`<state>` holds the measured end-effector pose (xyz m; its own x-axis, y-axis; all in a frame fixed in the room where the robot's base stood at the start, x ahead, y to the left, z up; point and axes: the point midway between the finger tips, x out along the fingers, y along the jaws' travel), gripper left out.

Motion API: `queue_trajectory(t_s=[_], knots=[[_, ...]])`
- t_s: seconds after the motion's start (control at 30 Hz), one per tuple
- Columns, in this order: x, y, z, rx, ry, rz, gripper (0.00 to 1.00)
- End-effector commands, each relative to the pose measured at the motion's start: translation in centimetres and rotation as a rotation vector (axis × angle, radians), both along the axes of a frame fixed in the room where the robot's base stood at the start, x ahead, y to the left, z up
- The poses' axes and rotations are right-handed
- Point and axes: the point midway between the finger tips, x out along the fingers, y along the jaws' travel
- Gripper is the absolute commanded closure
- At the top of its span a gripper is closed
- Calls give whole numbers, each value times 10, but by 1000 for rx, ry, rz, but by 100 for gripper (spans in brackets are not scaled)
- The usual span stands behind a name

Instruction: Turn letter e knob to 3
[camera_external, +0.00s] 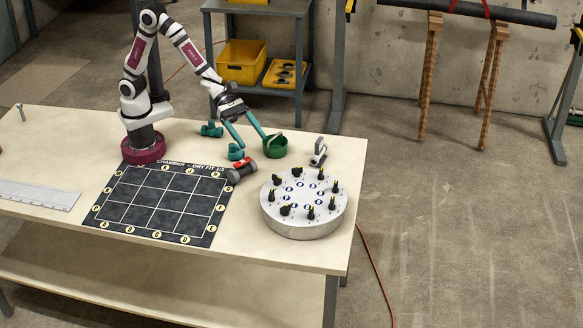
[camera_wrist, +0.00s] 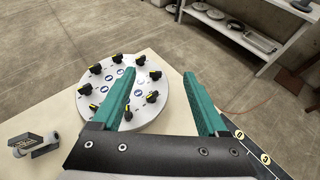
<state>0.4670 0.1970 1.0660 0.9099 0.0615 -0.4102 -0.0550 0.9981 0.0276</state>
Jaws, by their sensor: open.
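A round, light grey plate (camera_external: 300,228) stands on the table to the right of the printed mat. Several black knobs with yellow marks ring its top, each near a blue round label. The letters are too small to read, so I cannot tell which is the letter e knob or where it points. The plate also shows in the wrist view (camera_wrist: 146,121), partly hidden by a finger. My gripper (camera_external: 252,139) is open and empty, its teal fingers apart, behind and to the left of the plate. In the wrist view my gripper (camera_wrist: 159,76) touches no knob.
A green cup (camera_external: 275,146), teal fittings (camera_external: 211,130) and a dark cylinder with a red part (camera_external: 243,171) are near my gripper. A grey metal fitting (camera_external: 319,152) stands behind the plate. The dark gridded mat (camera_external: 162,197) lies left. The table's right edge is close to the plate.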

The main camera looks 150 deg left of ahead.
Motion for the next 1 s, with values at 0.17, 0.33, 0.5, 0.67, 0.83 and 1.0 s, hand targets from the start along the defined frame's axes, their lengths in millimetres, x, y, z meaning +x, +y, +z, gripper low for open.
queue_trajectory(t_s=[0.17,0.33,0.5,0.67,0.83,1.0], knots=[[1,4,-77,-34,-25,33,24],[6,5,-106,-26,-32,32,24],[40,6,-121,-25,-32,29,24],[86,11,-140,-25,-32,29,24],[125,14,-156,-25,-31,29,24],[143,16,-163,-26,-31,31,24]])
